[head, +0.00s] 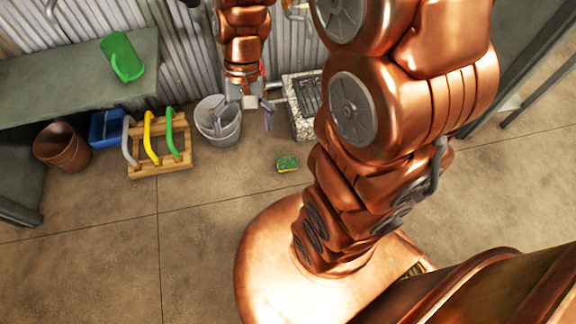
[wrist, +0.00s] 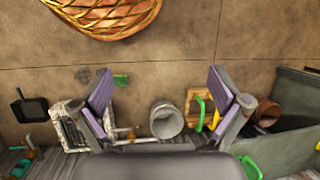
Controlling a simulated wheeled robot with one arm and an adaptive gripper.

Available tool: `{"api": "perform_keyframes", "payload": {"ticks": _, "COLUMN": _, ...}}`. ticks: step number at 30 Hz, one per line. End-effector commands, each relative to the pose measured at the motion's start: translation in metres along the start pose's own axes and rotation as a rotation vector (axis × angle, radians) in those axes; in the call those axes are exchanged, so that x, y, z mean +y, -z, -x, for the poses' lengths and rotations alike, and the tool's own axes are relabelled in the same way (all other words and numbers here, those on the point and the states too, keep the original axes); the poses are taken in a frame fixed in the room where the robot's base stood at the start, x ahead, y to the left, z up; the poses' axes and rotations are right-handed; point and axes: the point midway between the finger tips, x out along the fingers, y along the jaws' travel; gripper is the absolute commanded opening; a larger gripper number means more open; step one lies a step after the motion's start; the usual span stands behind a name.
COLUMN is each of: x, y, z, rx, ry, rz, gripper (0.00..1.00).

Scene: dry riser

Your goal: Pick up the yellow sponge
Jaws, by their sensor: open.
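The sponge (head: 288,163) lies flat on the floor in the head view, green on top with a thin yellow edge. It also shows in the wrist view as a small green patch (wrist: 121,80), just right of the left finger's tip. My gripper (head: 243,112) is open and empty in the head view, in front of the corrugated wall and over the grey bucket's place in the picture. It is up and left of the sponge there and apart from it. In the wrist view, my gripper (wrist: 159,74) shows two purple-padded fingers spread wide.
A grey bucket (head: 229,134) stands left of the sponge, and a stone-framed grate (head: 296,120) lies behind it. Floor in front of the sponge is clear.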

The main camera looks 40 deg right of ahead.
Motion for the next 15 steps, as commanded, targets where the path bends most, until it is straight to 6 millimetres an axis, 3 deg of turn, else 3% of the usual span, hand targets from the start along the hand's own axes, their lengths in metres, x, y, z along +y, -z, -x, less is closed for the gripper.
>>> {"api": "perform_keyframes", "payload": {"ticks": 1, "x": 0.000, "y": 0.017, "z": -0.011, "rx": -0.007, "ry": 0.021, "rz": -0.032, "gripper": 0.99}}
{"api": "perform_keyframes", "payload": {"ticks": 8, "x": -0.001, "y": 0.085, "z": -0.042, "rx": -0.017, "ry": 0.121, "rz": -0.182, "gripper": 0.99}}
{"api": "perform_keyframes", "payload": {"ticks": 15, "x": 0.012, "y": 0.155, "z": -0.081, "rx": -0.028, "ry": 0.218, "rz": -0.351, "gripper": 0.99}}
